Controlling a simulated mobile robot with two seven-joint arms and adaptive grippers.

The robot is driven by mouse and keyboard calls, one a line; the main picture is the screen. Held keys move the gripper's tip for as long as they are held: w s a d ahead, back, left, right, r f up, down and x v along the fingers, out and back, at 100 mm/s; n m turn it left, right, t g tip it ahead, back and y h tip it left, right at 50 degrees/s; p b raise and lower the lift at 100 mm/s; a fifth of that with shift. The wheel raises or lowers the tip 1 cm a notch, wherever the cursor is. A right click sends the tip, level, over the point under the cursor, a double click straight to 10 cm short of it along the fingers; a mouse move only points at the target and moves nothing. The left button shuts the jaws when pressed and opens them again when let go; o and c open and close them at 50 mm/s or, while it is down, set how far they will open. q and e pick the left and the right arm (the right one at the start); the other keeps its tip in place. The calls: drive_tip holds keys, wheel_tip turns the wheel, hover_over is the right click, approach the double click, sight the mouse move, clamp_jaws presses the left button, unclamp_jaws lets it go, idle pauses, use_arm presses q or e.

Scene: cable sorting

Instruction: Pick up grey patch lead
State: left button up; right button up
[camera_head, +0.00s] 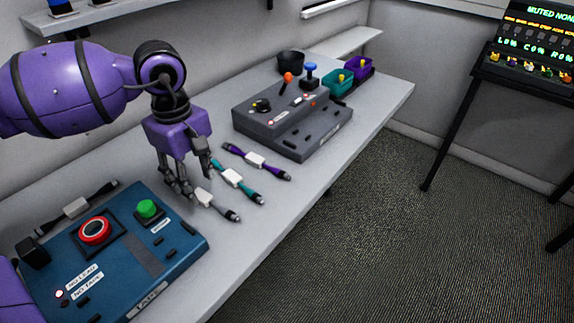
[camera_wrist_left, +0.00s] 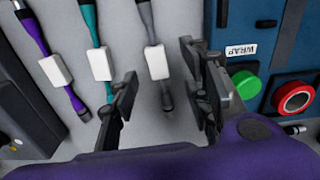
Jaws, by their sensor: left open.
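The grey patch lead (camera_head: 230,212) lies on the bench with a white tag around its middle. In the wrist view the grey patch lead (camera_wrist_left: 148,22) runs between the two fingers, its white tag near the fingertips. My left gripper (camera_head: 190,180) is open above the lead, pointing down, and hides part of its far end. In the wrist view the left gripper (camera_wrist_left: 160,75) has a clear gap between its fingers, with no grip on the lead. My right gripper is not in view.
A teal lead (camera_head: 246,189) and a purple lead (camera_head: 274,173) lie beside it. A blue panel (camera_head: 187,245) with red and green buttons is on the near side, a grey console (camera_head: 310,145) farther along. A dark lead with a white tag (camera_head: 76,207) lies near the wall.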

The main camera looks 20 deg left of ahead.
sight(201, 195)
use_arm(q)
drive_tip(key=f, duration=0.5)
drive_tip(key=shift+w+a, duration=0.1)
drive_tip(key=shift+w, duration=0.1)
drive_tip(key=shift+r, duration=0.1)
clamp_jaws()
